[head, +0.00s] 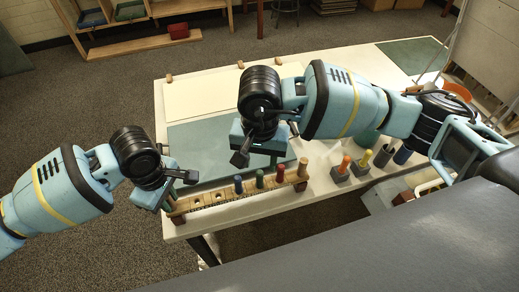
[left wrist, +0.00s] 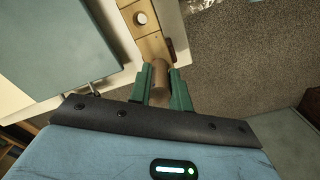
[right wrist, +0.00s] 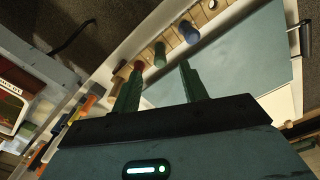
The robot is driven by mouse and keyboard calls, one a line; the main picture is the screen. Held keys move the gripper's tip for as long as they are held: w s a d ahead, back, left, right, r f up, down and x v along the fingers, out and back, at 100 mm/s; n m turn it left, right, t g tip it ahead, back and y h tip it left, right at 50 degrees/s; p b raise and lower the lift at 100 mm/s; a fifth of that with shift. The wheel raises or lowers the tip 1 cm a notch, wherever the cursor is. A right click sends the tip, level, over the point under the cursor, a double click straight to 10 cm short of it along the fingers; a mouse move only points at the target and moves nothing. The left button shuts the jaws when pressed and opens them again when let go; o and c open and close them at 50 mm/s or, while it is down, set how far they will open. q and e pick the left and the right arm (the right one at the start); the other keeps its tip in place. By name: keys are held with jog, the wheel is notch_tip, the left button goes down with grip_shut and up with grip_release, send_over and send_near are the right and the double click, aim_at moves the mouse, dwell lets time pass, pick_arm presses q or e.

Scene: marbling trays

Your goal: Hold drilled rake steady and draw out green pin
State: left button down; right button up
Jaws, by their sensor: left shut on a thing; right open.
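The drilled rake (head: 212,197) is a wooden bar along the table's front edge, with blue (head: 238,184), green (head: 260,178) and red (head: 280,173) pins standing in it. My left gripper (head: 179,191) is shut on the round wooden end post of the rake (left wrist: 158,84). My right gripper (head: 266,147) is open and empty, above and behind the pins. In the right wrist view the green pin (right wrist: 160,54) shows beyond the gap between the fingertips (right wrist: 158,70). The red pin (right wrist: 138,67) is near one finger, the blue pin (right wrist: 188,32) beyond the other.
A tray with a grey-green surface (head: 190,145) lies just behind the rake. A pale sheet (head: 205,95) lies farther back.

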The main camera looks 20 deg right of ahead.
aim_at(259, 172)
notch_tip(259, 172, down, 8)
jog(key=shift+f, duration=0.15)
dwell(0.3)
grip_shut()
dwell(0.5)
